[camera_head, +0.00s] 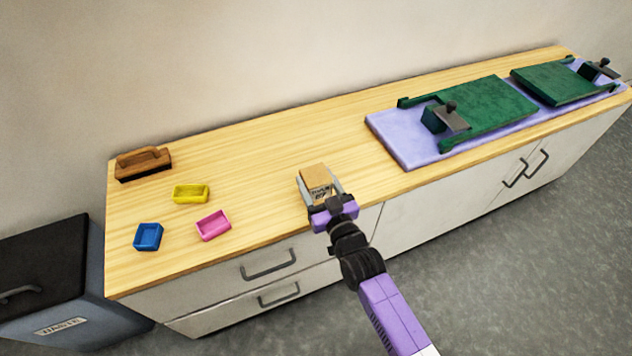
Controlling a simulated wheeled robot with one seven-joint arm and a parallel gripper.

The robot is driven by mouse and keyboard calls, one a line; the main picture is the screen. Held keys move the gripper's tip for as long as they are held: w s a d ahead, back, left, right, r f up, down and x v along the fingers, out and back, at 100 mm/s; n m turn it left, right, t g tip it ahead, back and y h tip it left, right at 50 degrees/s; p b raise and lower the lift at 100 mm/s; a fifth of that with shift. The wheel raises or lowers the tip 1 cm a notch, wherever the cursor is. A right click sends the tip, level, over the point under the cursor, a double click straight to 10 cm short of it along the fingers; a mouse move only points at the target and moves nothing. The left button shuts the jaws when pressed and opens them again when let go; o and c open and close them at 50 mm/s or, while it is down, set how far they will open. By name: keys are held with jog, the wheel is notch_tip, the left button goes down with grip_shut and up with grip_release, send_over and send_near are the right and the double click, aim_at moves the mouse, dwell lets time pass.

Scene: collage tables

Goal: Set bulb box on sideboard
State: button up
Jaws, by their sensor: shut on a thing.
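The bulb box (316,178) is a small tan cardboard box with dark print on its front side. It is between the fingers of my gripper (319,190), which is shut on it. The box is over the front middle part of the sideboard (270,150), which has a light wooden top and white drawers and doors. I cannot tell whether the box touches the top or is held just above it. My arm reaches in from the lower right and hides part of the sideboard's front edge.
Right is a lavender mat (395,138) with green boards (490,106). A dark-lidded bin (45,265) stands left. The top behind the box is clear.

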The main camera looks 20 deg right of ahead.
jog(key=shift+f, duration=0.1)
jog(key=o, duration=1.4)
jog(key=shift+c, duration=0.2)
jog(key=s, duration=1.2)
jog(key=shift+r+p, duration=0.2)
jog(key=shift+p, duration=0.15)
